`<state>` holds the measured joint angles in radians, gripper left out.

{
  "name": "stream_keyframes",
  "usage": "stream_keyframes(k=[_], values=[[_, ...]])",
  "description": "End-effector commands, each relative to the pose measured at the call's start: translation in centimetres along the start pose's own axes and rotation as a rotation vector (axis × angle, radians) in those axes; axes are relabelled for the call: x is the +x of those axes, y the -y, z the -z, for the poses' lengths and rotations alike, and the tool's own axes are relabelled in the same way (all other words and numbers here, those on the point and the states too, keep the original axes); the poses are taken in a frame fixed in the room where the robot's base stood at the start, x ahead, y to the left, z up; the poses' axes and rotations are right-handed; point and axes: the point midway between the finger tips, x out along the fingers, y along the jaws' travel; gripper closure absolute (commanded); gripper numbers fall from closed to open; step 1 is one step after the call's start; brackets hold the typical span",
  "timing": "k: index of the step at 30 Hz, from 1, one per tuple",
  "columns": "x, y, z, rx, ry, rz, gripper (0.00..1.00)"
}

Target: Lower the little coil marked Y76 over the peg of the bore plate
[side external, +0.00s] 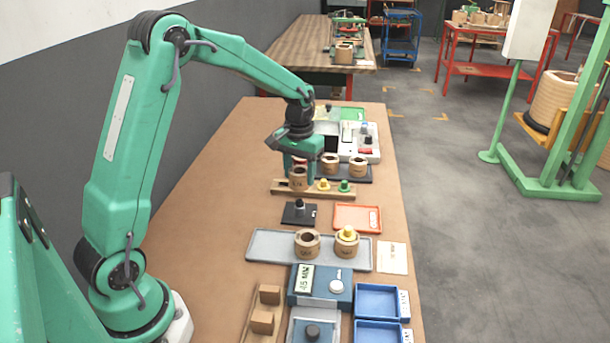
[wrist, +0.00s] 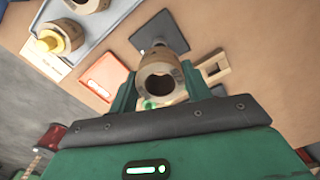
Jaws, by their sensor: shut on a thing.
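My gripper (side external: 298,172) is shut on a small brown coil (side external: 297,181), which looks upright; its dark mark is too small to read surely. In the wrist view the coil (wrist: 158,69) sits between the fingers (wrist: 158,88), with its open bore showing. In the side view it overlaps the wooden rack (side external: 313,190); I cannot tell how far above the rack it is. The dark bore plate (side external: 290,218) with its upright peg (side external: 299,205) lies on the near side of the coil, clear of it. The plate (wrist: 146,33) is partly hidden behind the coil in the wrist view.
The rack holds a yellow plug (side external: 323,184) and a green plug (side external: 344,186). An orange tray (side external: 345,223) lies right of the plate. A grey tray (side external: 265,247) carries two coils, one with a yellow plug (side external: 347,233). Two more coils (side external: 358,166) stand behind the rack.

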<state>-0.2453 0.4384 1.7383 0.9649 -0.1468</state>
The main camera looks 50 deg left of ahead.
Motion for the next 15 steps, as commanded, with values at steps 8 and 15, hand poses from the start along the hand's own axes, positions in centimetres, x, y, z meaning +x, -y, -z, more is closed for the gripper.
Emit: stream_keyframes(k=[8, 15], values=[[0.3, 0.0, 0.0, 0.000, 0.001, 0.000, 0.76], [1.5, 0.0, 0.0, -0.001, 0.001, 0.000, 0.76]])
